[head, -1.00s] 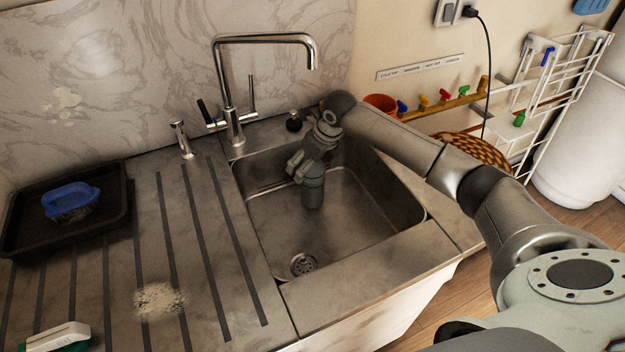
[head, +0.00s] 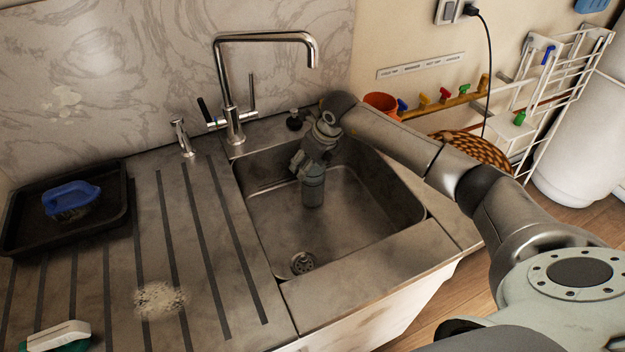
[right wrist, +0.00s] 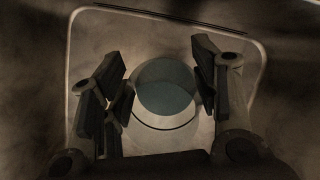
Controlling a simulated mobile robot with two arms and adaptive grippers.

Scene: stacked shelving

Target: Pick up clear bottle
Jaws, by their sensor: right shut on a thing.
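The clear bottle (head: 313,187) looks grey-blue and stands about upright in the sink basin (head: 370,222), near its back. My right gripper (head: 307,170) reaches down over it from above and is shut on its upper part. In the right wrist view the bottle (right wrist: 166,88) shows as a round blue-grey top between the two fingers of the gripper (right wrist: 160,92). Whether its base touches the basin floor I cannot tell. My left gripper is not in view.
A tall tap (head: 232,115) stands behind the sink. A black tray (head: 118,225) with a blue brush (head: 70,197) lies at the left. An orange pot (head: 381,103) stands behind my right arm. The basin's front is clear around the drain (head: 302,263).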

